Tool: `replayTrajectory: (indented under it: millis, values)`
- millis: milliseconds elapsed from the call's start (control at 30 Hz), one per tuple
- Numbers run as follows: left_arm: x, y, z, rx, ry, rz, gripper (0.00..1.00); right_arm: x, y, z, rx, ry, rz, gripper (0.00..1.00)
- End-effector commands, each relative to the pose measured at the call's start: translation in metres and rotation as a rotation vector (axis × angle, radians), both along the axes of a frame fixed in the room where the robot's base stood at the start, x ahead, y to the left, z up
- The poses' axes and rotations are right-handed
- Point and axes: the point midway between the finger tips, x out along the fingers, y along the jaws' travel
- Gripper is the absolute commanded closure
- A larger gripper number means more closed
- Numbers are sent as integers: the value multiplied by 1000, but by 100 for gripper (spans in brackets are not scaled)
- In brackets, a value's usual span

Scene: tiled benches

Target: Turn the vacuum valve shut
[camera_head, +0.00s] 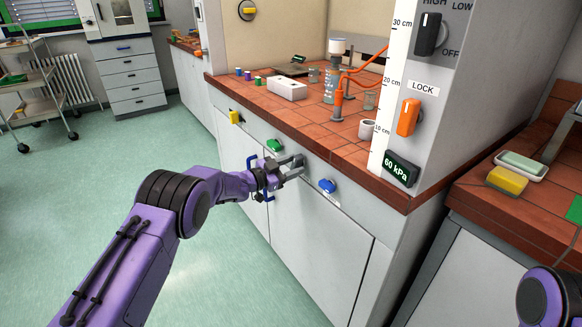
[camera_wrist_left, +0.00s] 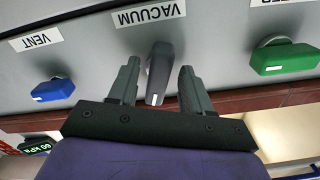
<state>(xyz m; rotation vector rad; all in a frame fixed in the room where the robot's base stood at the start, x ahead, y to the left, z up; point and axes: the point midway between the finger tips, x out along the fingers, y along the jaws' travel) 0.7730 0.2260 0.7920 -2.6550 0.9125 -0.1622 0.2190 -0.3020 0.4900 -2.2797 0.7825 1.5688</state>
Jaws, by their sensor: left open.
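The vacuum valve (camera_wrist_left: 160,68) has a dark grey lever handle with a white mark at its end, under an upside-down VACUUM label (camera_wrist_left: 150,14) in the left wrist view. The handle lies lengthwise between the fingers of my left gripper (camera_wrist_left: 159,72), which is open with a gap on both sides. In the head view my left gripper (camera_head: 292,167) is at the bench front, between the green and blue valves, and largely hides the vacuum valve. My right gripper is not in view.
A green valve (camera_head: 274,146) and a blue valve (camera_head: 327,186) marked VENT flank it. A yellow valve (camera_head: 235,118) is further left. A display (camera_head: 402,168) reads 60 kPa. Orange LOCK (camera_head: 408,116) and black HIGH/LOW/OFF (camera_head: 430,34) switches are on the post. Glassware stands on the tiled bench (camera_head: 310,122).

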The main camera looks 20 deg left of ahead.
Motion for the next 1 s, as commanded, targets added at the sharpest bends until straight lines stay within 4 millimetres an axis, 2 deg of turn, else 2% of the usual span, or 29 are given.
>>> replayTrajectory:
  millis: [200,333,367,667,1000]
  values:
    - [0,-1,0,0,2,-1,51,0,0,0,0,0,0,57]
    - [0,-1,0,1,1,-1,93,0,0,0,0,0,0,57]
    - [0,-1,0,1,1,-1,100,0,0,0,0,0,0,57]
    - [0,1,-1,18,-14,1,100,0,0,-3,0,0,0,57]
    - [1,-1,-2,172,-136,0,100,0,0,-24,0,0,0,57]
